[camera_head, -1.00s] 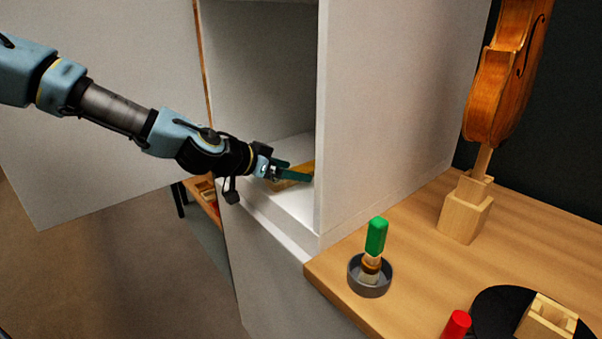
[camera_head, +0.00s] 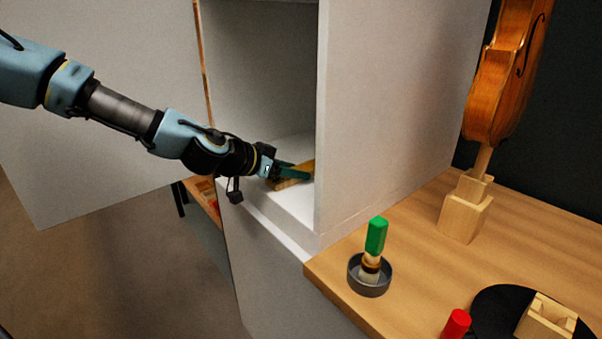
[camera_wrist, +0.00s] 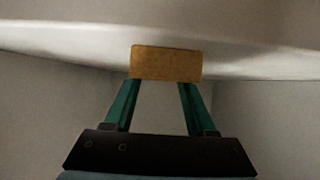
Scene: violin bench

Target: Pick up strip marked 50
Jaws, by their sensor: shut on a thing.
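A yellow-brown wooden strip (camera_wrist: 166,62) sits between the tips of my gripper (camera_wrist: 160,84) in the wrist view. In the head view the strip (camera_head: 289,183) shows partly at the floor of the open white cabinet, behind the green fingers of my gripper (camera_head: 305,175). My gripper is shut on the strip. No marking on the strip can be read, so I cannot tell whether it says 50. I cannot tell whether the strip touches the cabinet floor.
The cabinet's side wall (camera_head: 385,110) stands close right of my gripper, and its open door (camera_head: 100,110) is at the left. On the bench (camera_head: 415,275) stand a green-handled tool (camera_head: 376,237) in a grey cup, a red object (camera_head: 456,324) and a violin (camera_head: 505,85).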

